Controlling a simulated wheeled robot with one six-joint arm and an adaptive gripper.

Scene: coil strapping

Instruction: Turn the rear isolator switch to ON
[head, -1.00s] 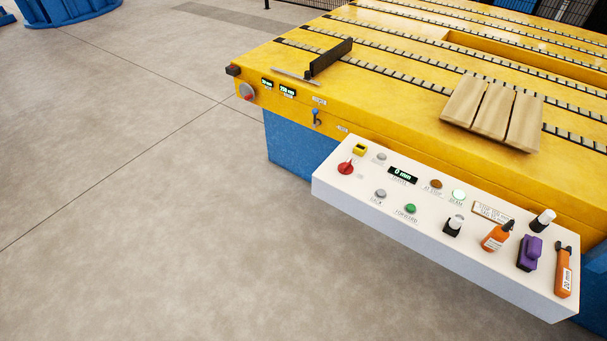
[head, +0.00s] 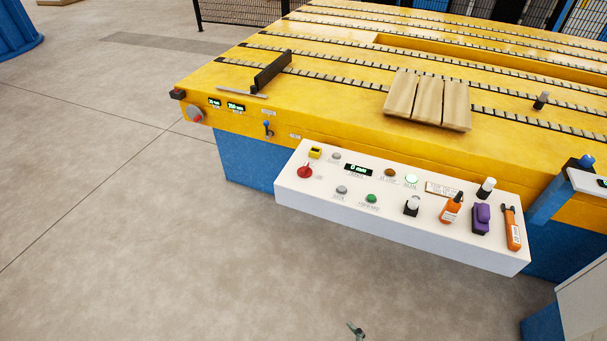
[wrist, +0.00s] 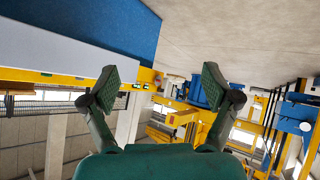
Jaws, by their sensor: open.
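A round grey switch with a red part (head: 195,115) is on the front face of the yellow table at its left end. A red rotary knob (head: 305,171) is on the left of the white control panel. I cannot read a label naming either as the rear isolator. My gripper (wrist: 160,85) is open in the wrist view, its two green pads wide apart with nothing between them. A small dark green tip, which looks like part of my gripper, shows at the bottom edge of the head view, over the floor and apart from both switches.
The white panel (head: 390,228) juts from the yellow table (head: 330,115) and holds orange tools and a purple tool (head: 481,219). Wooden boards (head: 427,100) lie on the table. A blue post (head: 560,190) stands at right. Floor at left is open.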

